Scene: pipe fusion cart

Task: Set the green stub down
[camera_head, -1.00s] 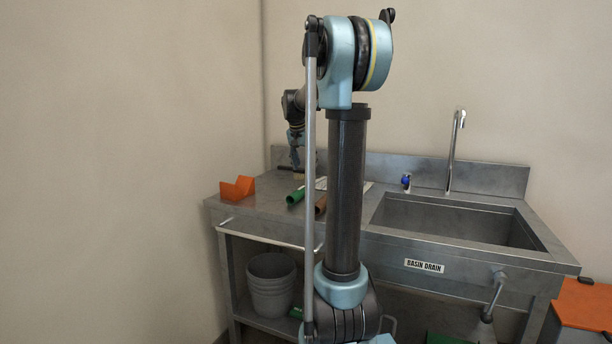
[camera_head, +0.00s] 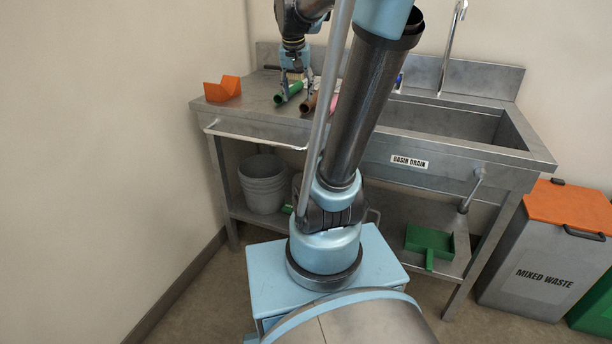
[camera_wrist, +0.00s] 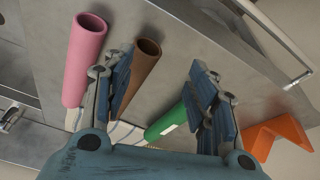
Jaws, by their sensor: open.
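The green stub (camera_head: 288,92) lies on the steel counter (camera_head: 258,100) of the sink bench. In the wrist view the green stub (camera_wrist: 168,122) shows between my two fingers, closer to the right one, partly hidden by my gripper. My gripper (camera_head: 296,82) is open and points down over the counter at the stub. The wrist view shows my gripper (camera_wrist: 163,92) with its fingers wide apart and nothing clasped. Whether a finger touches the stub is unclear.
A brown pipe (camera_wrist: 138,72) lies beside the left finger, and a pink pipe (camera_wrist: 84,50) lies further left. An orange V-shaped block (camera_head: 222,89) stands left of the stub. The sink basin (camera_head: 440,115) is at right; a grey bucket (camera_head: 262,185) stands below.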

